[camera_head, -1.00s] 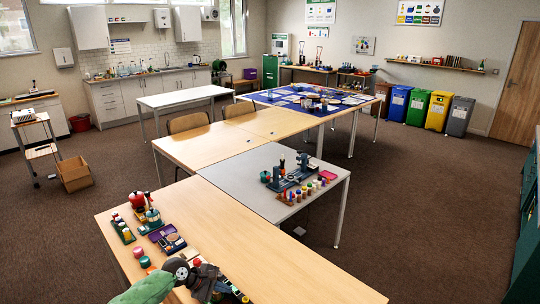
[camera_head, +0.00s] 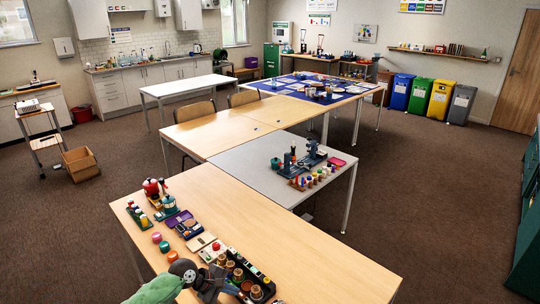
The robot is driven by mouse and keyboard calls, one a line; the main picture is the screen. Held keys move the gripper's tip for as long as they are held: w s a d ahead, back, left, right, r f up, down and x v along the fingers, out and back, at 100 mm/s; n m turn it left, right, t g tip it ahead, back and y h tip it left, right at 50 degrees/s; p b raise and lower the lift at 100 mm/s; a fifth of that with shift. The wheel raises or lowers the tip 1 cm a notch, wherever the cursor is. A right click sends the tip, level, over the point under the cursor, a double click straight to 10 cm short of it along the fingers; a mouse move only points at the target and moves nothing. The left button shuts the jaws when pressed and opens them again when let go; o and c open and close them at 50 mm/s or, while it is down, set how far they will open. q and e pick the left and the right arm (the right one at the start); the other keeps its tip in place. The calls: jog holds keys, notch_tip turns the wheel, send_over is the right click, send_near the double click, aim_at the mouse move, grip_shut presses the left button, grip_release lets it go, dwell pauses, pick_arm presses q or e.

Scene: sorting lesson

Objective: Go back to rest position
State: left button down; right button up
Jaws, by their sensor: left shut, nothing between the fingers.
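My left gripper (camera_head: 212,285) shows at the bottom left, at the end of my green arm with its dark joint. My right gripper is out of view.
Along the table's left side stand a red-and-teal device (camera_head: 156,190), a purple tray (camera_head: 180,219), a pink lid (camera_head: 156,237) and a green lid (camera_head: 164,247). A grey table (camera_head: 240,163) with a blue stand (camera_head: 305,158) adjoins behind. The table's right half is clear.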

pick_arm(q)
jog(key=s+d+m+y, duration=0.3)
jog(key=s+m, duration=0.5)
jog(key=s, duration=0.9)
jog(key=s+a+r+m+y, duration=0.1)
jog(key=s+a+m+y, duration=0.1)
jog(key=s+a, duration=0.55)
jog(key=s+a+r+m+y, duration=0.2)
jog(key=s+a+m+y, duration=0.15)
jog(key=s, duration=0.65)
jog(key=s+f+b+x, duration=0.1)
jog(key=s+b+x, duration=0.15)
jog(key=x, duration=1.25)
jog(key=s+d+f+b+x, duration=0.15)
jog(key=s+x, duration=0.25)
jog(key=x, duration=1.1)
jog(key=s+f+b, duration=0.2)
jog(key=s+f, duration=0.2)
jog(key=f, duration=0.8)
jog(key=s+f+g+b, duration=0.1)
jog(key=s+f+b, duration=0.1)
jog(key=f, duration=1.1)
jog(key=shift+s+h, duration=0.35)
jog(key=shift+s, duration=0.55)
jog(key=shift+d+n, duration=0.1)
jog(key=shift+n, duration=0.15)
